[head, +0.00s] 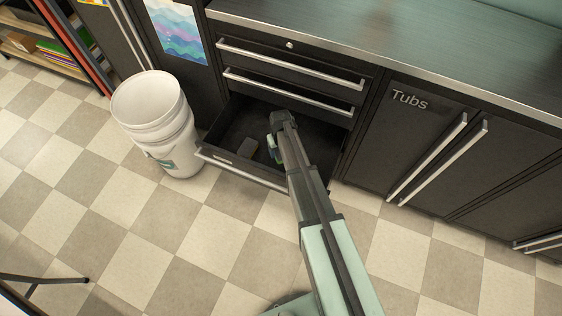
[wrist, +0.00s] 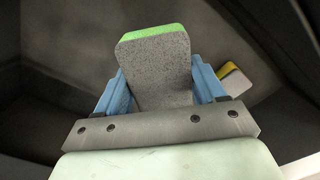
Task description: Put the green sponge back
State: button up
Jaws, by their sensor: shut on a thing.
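My gripper (wrist: 162,84) is shut on the green sponge (wrist: 156,56), a block with a grey speckled face and a bright green edge. Its blue fingers press on the two sides of the sponge, and the lower end of the sponge is hidden behind the gripper's body. In the head view my gripper (head: 275,148) is over the open bottom drawer (head: 218,122). The sponge is mostly hidden there by my arm. I cannot tell whether the sponge touches the drawer floor.
A white bucket (head: 157,122) stands left of the drawer. Two shut drawers are above.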

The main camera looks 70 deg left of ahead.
notch_tip(320, 180, down, 9)
dwell(0.5)
jog(key=shift+f, duration=0.15)
jog(key=o, duration=1.1)
notch_tip(320, 180, up, 12)
jog(key=shift+r, duration=0.2)
jog(key=shift+o, duration=0.5)
